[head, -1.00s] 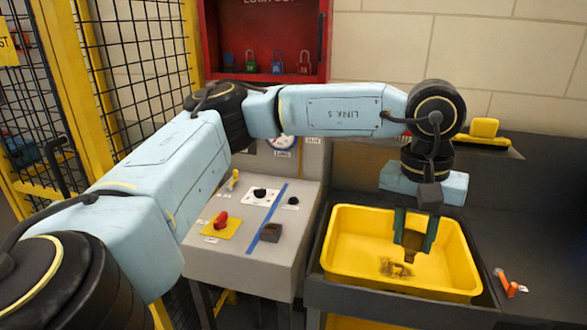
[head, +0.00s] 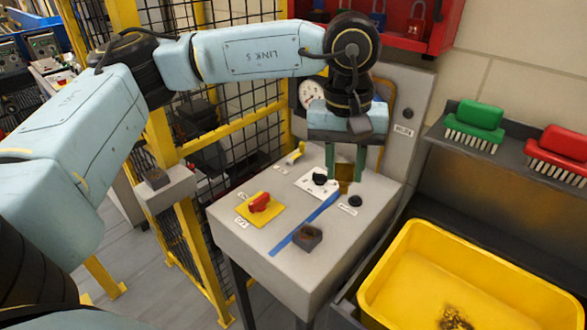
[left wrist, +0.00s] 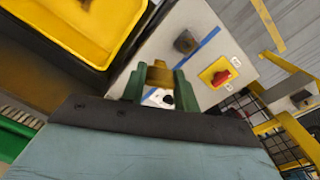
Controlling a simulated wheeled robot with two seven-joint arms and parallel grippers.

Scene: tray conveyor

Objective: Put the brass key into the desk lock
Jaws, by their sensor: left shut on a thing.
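My left gripper (head: 346,176) is shut on the brass key (head: 344,187), a brown-gold piece between its green fingers. In the left wrist view the key (left wrist: 159,74) shows at the fingertips as a blocky brass shape. The gripper points down over the back right part of the grey desk (head: 275,258). I cannot tell from these views whether the key touches the desk. Which fitting is the desk lock is not clear; a small black round fitting (head: 355,201) with a label lies just right of and nearer than the key. My right gripper is not in view.
The desk also bears a black knob (head: 320,178) on a white plate, a red switch (head: 260,202) on a yellow plate, blue tape (head: 290,235) and a dark block (head: 308,237). A yellow tray (head: 395,262) stands at the right. Mesh fencing is behind at left.

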